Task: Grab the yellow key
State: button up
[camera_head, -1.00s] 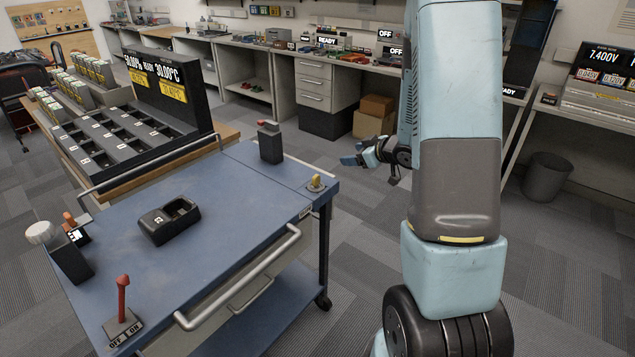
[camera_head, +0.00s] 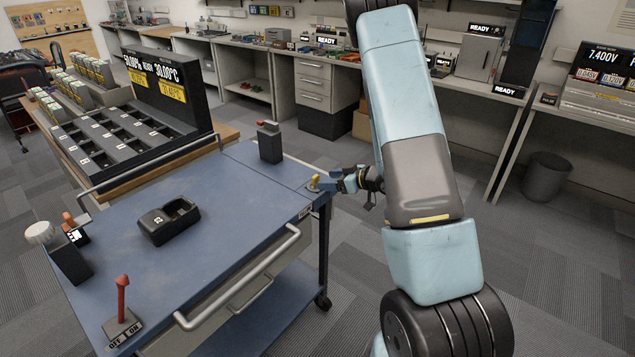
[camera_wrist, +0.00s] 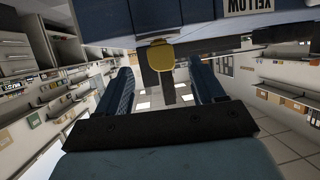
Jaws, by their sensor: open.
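My gripper (camera_head: 328,184) reaches in from the right at about the height of the cart top, close beside the key. In the wrist view my gripper (camera_wrist: 161,72) is open, with a wide gap on both sides of the key. Whether the key is between the fingertips or just beyond them I cannot tell.
A dark box with a red top (camera_head: 270,142), a black charger cradle (camera_head: 168,220) and a red lever switch (camera_head: 122,310) stand on the cart. Open floor lies right of the cart.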

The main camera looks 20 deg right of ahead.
aim_at(318, 180)
jog(key=shift+x, duration=3.15)
jog(key=shift+d+f, duration=0.1)
jog(key=shift+c, duration=0.4)
jog(key=c, duration=1.1)
jog(key=shift+o, duration=0.2)
